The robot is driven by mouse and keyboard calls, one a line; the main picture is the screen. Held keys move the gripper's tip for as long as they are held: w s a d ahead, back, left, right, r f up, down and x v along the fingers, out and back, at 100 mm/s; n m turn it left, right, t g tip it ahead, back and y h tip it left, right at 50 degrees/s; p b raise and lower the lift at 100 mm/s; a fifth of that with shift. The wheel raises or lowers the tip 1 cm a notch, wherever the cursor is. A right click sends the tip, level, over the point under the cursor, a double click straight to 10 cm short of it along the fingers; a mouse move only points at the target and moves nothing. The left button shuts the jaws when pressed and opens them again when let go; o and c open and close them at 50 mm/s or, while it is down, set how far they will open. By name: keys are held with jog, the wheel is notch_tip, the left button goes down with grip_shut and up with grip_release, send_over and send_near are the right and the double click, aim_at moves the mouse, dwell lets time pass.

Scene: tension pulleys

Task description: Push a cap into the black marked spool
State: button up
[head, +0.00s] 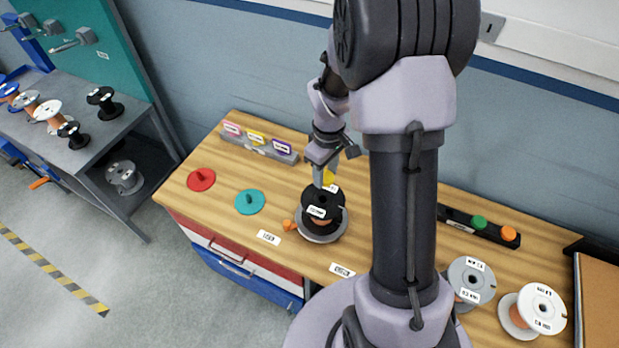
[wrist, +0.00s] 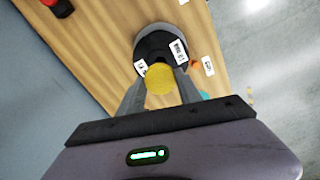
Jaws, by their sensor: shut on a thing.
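A black spool (head: 318,204) with a white label on its top flange stands on a round grey base on the wooden bench; copper-coloured winding shows below the flange. It also shows beyond the fingers in the wrist view (wrist: 150,40). My gripper (head: 325,178) is shut on a yellow cap (wrist: 160,86), held between the two fingertips. The cap (head: 329,177) is over the far part of the spool in the head view. I cannot tell whether it touches the spool. The spool's centre hole is partly hidden in the wrist view.
A red disc (head: 201,180) and a teal disc (head: 250,202), both with knobs, lie left of the spool. A grey labelled rack (head: 260,149) stands behind. An orange knob (head: 289,224) is beside the base.

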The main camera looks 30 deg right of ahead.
jog(key=shift+w+a, duration=0.1)
jog(key=shift+a, duration=0.1)
jog(key=shift+f, duration=0.15)
jog(key=shift+d+f+b, duration=0.1)
jog(key=shift+f+b, duration=0.25)
jog(key=shift+b, duration=0.2)
jog(key=b, duration=0.5)
send_over(324, 193)
jog(key=s+a, duration=0.1)
jog(key=s, duration=0.1)
notch_tip(324, 193, down, 6)
jog(key=shift+w+a+r, duration=0.1)
jog(key=shift+w, duration=0.05)
jog(key=shift+f, duration=0.35)
jog(key=shift+f+b, duration=0.75)
jog(key=shift+f, duration=0.25)
